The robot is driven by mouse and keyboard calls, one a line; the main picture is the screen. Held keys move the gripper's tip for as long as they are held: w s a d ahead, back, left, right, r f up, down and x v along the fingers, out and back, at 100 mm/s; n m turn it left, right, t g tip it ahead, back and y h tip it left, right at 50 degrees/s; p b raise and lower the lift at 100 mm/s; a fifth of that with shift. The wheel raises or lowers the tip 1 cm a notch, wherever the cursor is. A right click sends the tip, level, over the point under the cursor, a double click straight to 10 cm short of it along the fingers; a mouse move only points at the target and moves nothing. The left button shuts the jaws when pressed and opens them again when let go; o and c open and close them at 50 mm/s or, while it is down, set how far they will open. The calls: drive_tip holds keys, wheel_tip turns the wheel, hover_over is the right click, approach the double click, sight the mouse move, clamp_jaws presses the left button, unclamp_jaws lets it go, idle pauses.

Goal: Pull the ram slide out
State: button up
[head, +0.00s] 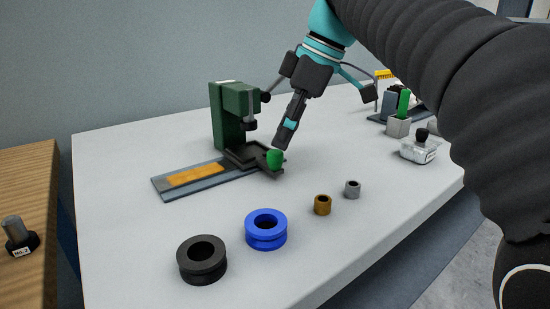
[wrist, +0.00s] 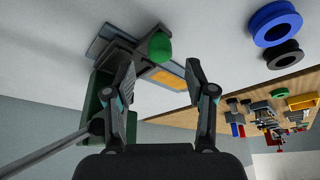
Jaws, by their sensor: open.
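The green press (head: 231,115) stands on the white table. A dark slide (head: 246,156) sits at its foot and carries a green knob (head: 275,158) at its front end. A flat grey plate with an orange strip (head: 195,175) lies to its left. My gripper (head: 282,144) is just above and beside the knob. In the wrist view my gripper (wrist: 161,68) is open, its two fingers apart, and the knob (wrist: 160,46) shows between and beyond the tips. I see no contact with it. The fingers hide part of the press and slide.
A blue spool (head: 266,230), a black spool (head: 202,260), a brown bush (head: 322,205) and a grey bush (head: 352,189) stand in front. A clear block with a black knob (head: 419,150) and a green-handled block (head: 399,126) are at right. A wooden bench (head: 35,180) is left.

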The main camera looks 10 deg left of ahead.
sight(275, 152)
drive_tip(key=shift+b+x, duration=0.35)
drive_tip(key=shift+x, duration=2.15)
clamp_jaws()
